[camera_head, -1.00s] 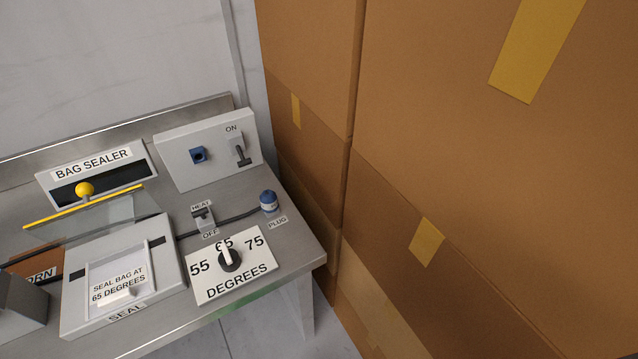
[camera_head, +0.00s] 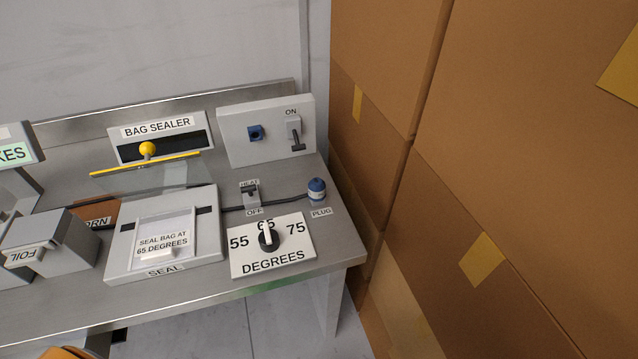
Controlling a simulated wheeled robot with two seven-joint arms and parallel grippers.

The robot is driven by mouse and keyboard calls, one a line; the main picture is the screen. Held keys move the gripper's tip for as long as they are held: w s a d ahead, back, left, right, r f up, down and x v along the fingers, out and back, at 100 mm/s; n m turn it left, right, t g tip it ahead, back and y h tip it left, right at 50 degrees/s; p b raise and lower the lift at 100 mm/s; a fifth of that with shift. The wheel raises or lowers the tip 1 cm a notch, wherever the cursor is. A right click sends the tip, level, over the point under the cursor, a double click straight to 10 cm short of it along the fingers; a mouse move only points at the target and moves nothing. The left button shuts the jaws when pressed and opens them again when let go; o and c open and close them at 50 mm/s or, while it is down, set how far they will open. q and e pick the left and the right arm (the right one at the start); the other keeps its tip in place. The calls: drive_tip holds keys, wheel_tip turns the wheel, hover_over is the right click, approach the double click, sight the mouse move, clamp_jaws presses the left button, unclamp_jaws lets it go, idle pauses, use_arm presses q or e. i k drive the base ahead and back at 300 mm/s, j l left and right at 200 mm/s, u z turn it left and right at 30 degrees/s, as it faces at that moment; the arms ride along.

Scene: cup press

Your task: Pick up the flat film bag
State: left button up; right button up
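I cannot make out a flat film bag for certain. A clear, see-through sheet (camera_head: 140,178) hangs below the yellow bar of the bag sealer (camera_head: 160,127); I cannot tell whether it is a bag or a guard. The grey seal plate (camera_head: 121,252) below it carries a label reading "seal bag at 65 degrees", with a small pale block at its front. Neither of my grippers shows.
A degrees dial (camera_head: 268,238) points near 65. A heat switch (camera_head: 250,192), a blue plug (camera_head: 316,190) and an on-switch box (camera_head: 235,140) are to its back. A grey foil box (camera_head: 75,240) is left. Stacked cartons (camera_head: 520,150) block the right.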

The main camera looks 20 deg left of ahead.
sight(166, 237)
drive_tip(key=j+u, duration=0.2)
drive_tip(key=u, duration=1.45)
drive_tip(key=k+j, duration=0.05)
